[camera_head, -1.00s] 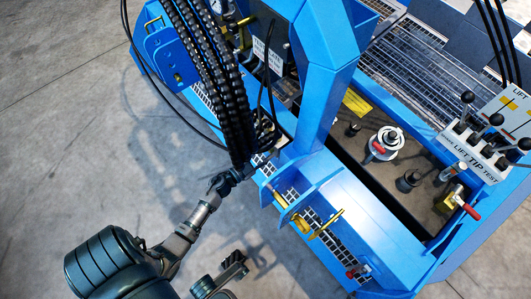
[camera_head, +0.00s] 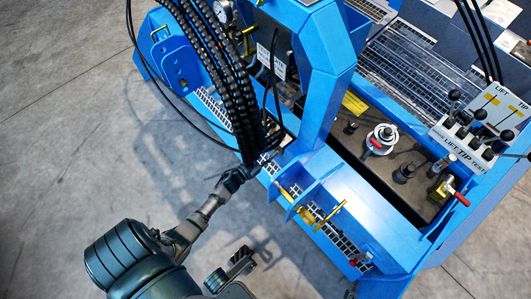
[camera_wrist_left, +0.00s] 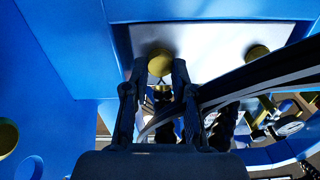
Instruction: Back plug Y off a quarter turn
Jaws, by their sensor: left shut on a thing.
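In the left wrist view a round brass plug (camera_wrist_left: 160,63) sits on a pale plate (camera_wrist_left: 205,42) under a blue frame. My left gripper (camera_wrist_left: 162,76) is shut on this plug, with one dark finger on each side. A second brass plug (camera_wrist_left: 257,53) sits to the right on the same plate. I see no letter that tells which is Y. In the head view my left gripper (camera_head: 236,176) reaches to the foot of the black hoses; the plugs are hidden there. My right gripper (camera_head: 241,262) seems to show at the bottom; its jaws are unclear.
Black hoses (camera_head: 228,105) hang just above my left gripper, and dark hoses cross the wrist view at right. A blue machine frame (camera_head: 315,120) stands close by, with a yellow latch (camera_head: 316,217) and a lever box (camera_head: 478,125) to the right. Grey floor (camera_head: 60,150) is clear at left.

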